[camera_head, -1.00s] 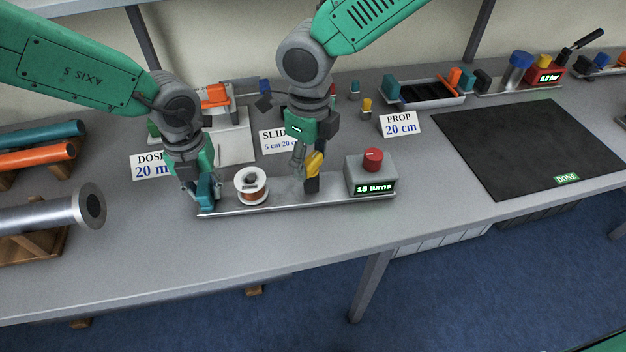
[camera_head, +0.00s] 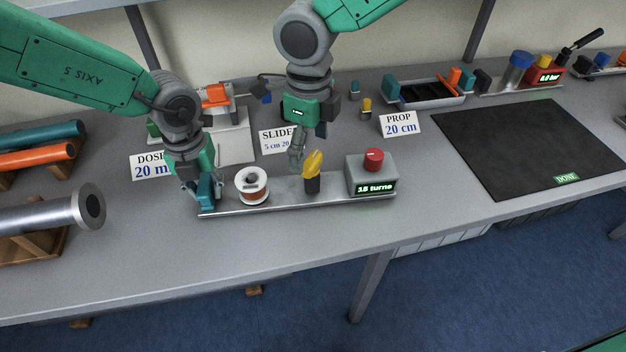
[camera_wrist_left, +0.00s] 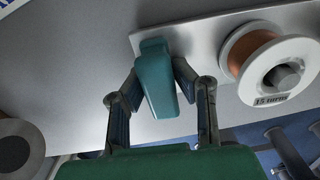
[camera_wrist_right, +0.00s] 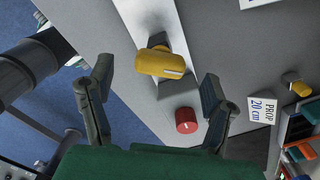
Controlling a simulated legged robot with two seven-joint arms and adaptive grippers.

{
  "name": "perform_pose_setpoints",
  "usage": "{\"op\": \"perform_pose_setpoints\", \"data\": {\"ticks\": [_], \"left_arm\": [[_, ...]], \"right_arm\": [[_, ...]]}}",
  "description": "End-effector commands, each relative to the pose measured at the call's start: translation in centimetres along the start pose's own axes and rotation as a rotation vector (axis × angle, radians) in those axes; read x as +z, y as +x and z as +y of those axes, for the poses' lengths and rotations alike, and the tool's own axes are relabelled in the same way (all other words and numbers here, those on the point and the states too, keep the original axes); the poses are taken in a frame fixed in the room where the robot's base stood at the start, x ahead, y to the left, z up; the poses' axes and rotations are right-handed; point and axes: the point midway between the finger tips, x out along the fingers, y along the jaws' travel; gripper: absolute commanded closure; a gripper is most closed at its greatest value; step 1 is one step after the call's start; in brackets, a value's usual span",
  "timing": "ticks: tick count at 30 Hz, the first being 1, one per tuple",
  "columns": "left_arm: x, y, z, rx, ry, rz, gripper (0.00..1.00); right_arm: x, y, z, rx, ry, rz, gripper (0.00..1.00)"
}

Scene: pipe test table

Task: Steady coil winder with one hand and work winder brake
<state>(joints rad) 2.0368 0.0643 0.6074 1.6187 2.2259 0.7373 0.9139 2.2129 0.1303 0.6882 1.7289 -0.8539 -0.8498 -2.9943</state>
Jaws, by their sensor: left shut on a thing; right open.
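The coil winder is a long grey base (camera_head: 285,203) on the table. It carries a white spool (camera_head: 251,187) with copper wire, a yellow brake handle (camera_head: 313,164) on a dark post, and a grey box (camera_head: 372,175) with a red knob and a display that seems to read 15 turns. My left gripper (camera_head: 205,195) is shut on the teal grip (camera_wrist_left: 157,80) at the base's left end. My right gripper (camera_head: 308,145) is open and empty, above and behind the yellow handle. In the right wrist view the yellow handle (camera_wrist_right: 160,63) lies beyond the parted fingers (camera_wrist_right: 155,85).
Signs stand behind the winder, including PROP 20 cm (camera_head: 400,124). A black mat (camera_head: 535,145) lies to the right. Pipes on wooden rests (camera_head: 45,215) are at the left. The table in front of the winder is clear.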

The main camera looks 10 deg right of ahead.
Motion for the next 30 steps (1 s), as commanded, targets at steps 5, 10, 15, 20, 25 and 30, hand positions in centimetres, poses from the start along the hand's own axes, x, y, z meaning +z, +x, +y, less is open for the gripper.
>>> {"op": "perform_pose_setpoints", "data": {"ticks": [5, 10, 15, 20, 25, 30], "left_arm": [[0.0, 0.0, 0.1, 0.002, -0.001, 0.001, 1.0], [0.0, 0.0, 0.1, 0.002, -0.001, 0.001, 1.0], [0.0, 0.0, 0.1, 0.002, -0.001, 0.001, 1.0], [0.0, 0.0, 0.1, 0.002, -0.001, 0.001, 1.0], [0.0, 0.0, 0.1, 0.002, -0.001, 0.001, 1.0], [0.0, 0.0, 0.1, 0.001, -0.001, 0.001, 1.0]], "right_arm": [[0.1, -4.0, -0.1, 0.001, 0.001, -0.005, 0.27], [0.1, -6.9, -0.1, 0.002, 0.0, -0.002, 0.27], [0.1, -8.4, -0.1, 0.002, 0.0, -0.001, 0.27], [0.1, -9.3, -0.1, 0.002, -0.001, -0.002, 0.27], [0.1, -10.6, 0.0, 0.002, -0.001, -0.003, 0.27], [0.1, -11.6, -0.1, 0.002, 0.0, -0.001, 0.27]]}}
